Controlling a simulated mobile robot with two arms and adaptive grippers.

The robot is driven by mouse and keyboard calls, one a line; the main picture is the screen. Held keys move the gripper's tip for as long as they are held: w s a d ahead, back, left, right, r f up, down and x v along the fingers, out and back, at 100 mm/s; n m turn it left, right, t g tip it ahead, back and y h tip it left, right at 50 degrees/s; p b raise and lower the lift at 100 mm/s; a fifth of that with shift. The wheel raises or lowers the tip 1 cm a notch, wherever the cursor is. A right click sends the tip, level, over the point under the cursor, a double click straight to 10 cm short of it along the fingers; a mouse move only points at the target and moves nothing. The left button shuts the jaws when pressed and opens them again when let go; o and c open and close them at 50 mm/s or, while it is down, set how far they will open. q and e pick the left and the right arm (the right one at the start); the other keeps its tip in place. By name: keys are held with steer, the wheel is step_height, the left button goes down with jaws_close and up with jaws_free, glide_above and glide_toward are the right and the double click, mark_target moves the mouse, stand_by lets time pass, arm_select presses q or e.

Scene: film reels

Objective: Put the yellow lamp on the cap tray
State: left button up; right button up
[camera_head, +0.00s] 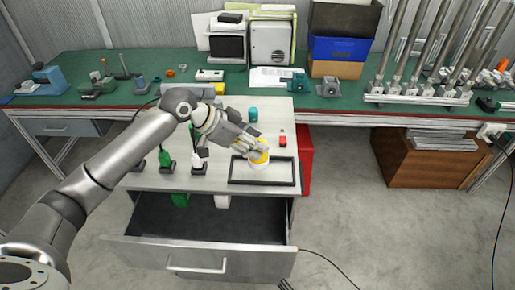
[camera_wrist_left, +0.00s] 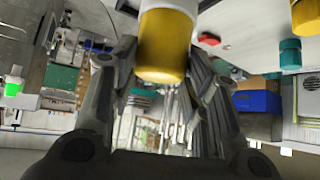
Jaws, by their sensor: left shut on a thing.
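The yellow lamp (camera_head: 263,158), yellow with a whitish part, is between the fingers of my left gripper (camera_head: 258,148), which is shut on it. In the left wrist view the lamp (camera_wrist_left: 163,45) fills the gap between the two fingers (camera_wrist_left: 163,62). The cap tray (camera_head: 262,184), a shallow tray with a black rim, lies on the front right of the grey cabinet top. The lamp is over the tray's back middle part; I cannot tell whether it touches the tray. The fingers partly hide the lamp. My right gripper is not in view.
The cabinet's drawer (camera_head: 190,262) is open in front. A green bench (camera_head: 130,92) runs behind.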

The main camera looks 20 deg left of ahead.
arm_select(q)
steer(key=shift+w+d+f, duration=0.2)
steer(key=shift+w+f, duration=0.25)
steer(key=shift+f, duration=0.15)
steer(key=shift+w+d+f, duration=0.2)
steer(key=shift+w+f, duration=0.25)
steer(key=shift+f, duration=0.1)
step_height(320, 180, down, 2)
steer(key=shift+s+f+p, duration=0.1)
steer(key=shift+f+p, duration=0.05)
steer(key=shift+p, duration=0.8)
steer(key=shift+f, duration=0.3)
steer(key=shift+f, duration=0.1)
steer(key=o, duration=1.1)
steer(key=shift+c, duration=0.2)
